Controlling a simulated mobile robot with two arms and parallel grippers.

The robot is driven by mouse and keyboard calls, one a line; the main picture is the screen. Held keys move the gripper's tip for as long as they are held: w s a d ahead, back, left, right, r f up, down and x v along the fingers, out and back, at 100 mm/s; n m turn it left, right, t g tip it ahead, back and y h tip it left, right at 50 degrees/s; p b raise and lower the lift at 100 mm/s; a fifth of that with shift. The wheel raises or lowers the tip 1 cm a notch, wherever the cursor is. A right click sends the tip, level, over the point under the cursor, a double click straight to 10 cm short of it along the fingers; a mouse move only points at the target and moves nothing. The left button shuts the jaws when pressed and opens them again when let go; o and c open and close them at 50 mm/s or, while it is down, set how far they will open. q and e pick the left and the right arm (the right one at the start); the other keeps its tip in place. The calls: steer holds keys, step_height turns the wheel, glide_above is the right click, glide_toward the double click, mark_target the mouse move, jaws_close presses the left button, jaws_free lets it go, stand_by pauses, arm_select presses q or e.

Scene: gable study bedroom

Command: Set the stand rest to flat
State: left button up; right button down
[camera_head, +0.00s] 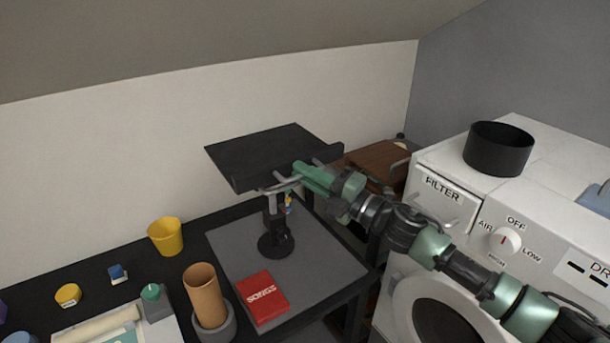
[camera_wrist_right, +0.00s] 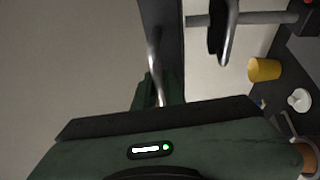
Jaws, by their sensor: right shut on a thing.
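The stand has a black rest plate (camera_head: 268,155) with a raised lip along its right and front edges. The plate looks close to level; I cannot tell its exact angle. It sits on a dark post with a round black base (camera_head: 276,244). A grey metal handle (camera_head: 278,187) shows under the plate's front edge. My right gripper (camera_head: 300,178) reaches in from the right and is shut on this handle. In the right wrist view, the bent metal bar (camera_wrist_right: 155,65) runs to the green jaws, and the contact is partly hidden. My left gripper is not in view.
The stand is on a grey mat (camera_head: 230,240) with a red book (camera_head: 263,297). A brown cylinder (camera_head: 204,292) in a grey holder and a yellow cup (camera_head: 166,236) are to the left. A white dryer (camera_head: 440,205) with a black pot (camera_head: 498,150) stands close on the right.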

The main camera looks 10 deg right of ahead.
steer(key=shift+w+r, duration=0.1)
steer(key=shift+r, duration=0.35)
steer(key=c, duration=1.5)
jaws_free()
steer(key=shift+f, duration=0.15)
steer(key=shift+s+d+f, duration=0.2)
steer(key=shift+d, duration=0.05)
steer(key=r+b+v, duration=0.1)
steer(key=b+v, duration=0.1)
steer(key=v, duration=0.5)
steer(key=shift+f+b, duration=0.3)
steer(key=shift+f, duration=0.05)
